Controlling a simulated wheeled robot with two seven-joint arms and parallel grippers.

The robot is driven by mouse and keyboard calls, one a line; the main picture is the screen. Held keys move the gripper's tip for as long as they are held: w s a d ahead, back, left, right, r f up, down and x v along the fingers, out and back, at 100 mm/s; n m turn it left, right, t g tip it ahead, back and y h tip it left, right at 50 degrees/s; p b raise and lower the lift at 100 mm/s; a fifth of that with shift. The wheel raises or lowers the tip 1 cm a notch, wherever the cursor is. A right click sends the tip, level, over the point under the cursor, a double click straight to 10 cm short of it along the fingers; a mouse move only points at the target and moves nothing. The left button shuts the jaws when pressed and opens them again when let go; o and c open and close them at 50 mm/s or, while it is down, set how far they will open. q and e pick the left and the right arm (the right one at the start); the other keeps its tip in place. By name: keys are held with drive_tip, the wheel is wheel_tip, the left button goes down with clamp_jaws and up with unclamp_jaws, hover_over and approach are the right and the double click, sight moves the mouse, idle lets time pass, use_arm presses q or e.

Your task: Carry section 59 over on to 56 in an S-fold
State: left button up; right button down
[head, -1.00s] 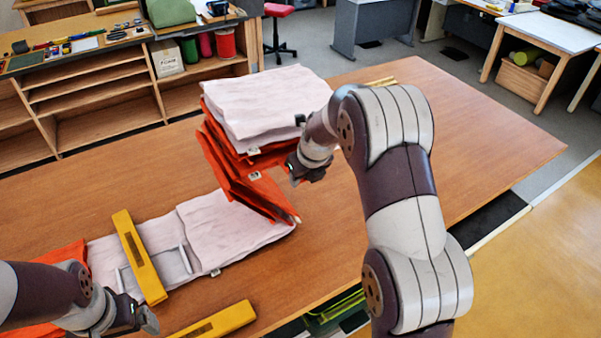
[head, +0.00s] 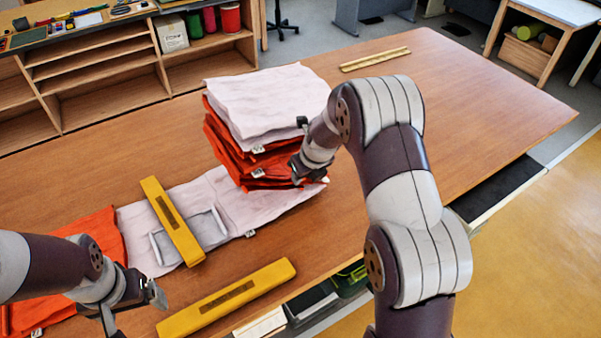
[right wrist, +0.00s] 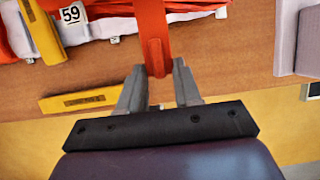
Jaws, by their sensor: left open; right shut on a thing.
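A long fabric piece lies on the wooden table, with orange (head: 85,235) at the left and a pale pink section (head: 245,205) to the right. A folded stack of orange layers (head: 232,155) under a pale pink top (head: 265,100) rests on its right end. A tag reading 59 (right wrist: 70,14) shows in the right wrist view; which layer bears it I cannot tell. My right gripper (head: 302,178) is at the stack's front right, shut on an orange fabric edge (right wrist: 153,35). My left gripper (head: 133,308) is open and empty, above the orange fabric's front.
One yellow bar (head: 172,220) lies across the pale fabric over a grey outlined patch (head: 208,228). Another yellow bar (head: 225,298) lies at the table's front edge. A thin yellowish strip (head: 375,60) lies at the back. The table's right side is clear.

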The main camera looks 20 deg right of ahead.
use_arm(q)
wheel_tip(320, 180, down, 7)
drive_tip(key=d+b, duration=0.1)
drive_tip(key=b, duration=0.6)
drive_tip(key=shift+d+f, duration=0.15)
use_arm(e)
drive_tip(key=a+f, duration=0.2)
drive_tip(key=f, duration=0.5)
drive_tip(key=s+a+f, duration=0.1)
drive_tip(key=a+f, duration=0.2)
drive_tip(key=f, duration=0.4)
drive_tip(key=shift+f, duration=0.35)
use_arm(q)
drive_tip(key=shift+w+d, duration=0.15)
use_arm(e)
drive_tip(key=c, duration=1.2)
unclamp_jaws()
drive_tip(key=shift+o, duration=0.5)
drive_tip(key=shift+s+a, duration=0.1)
drive_tip(key=shift+r, duration=0.1)
use_arm(q)
wheel_tip(320, 180, up, 8)
drive_tip(key=p, duration=0.8)
drive_tip(key=shift+r, duration=0.25)
use_arm(e)
wheel_tip(320, 180, up, 8)
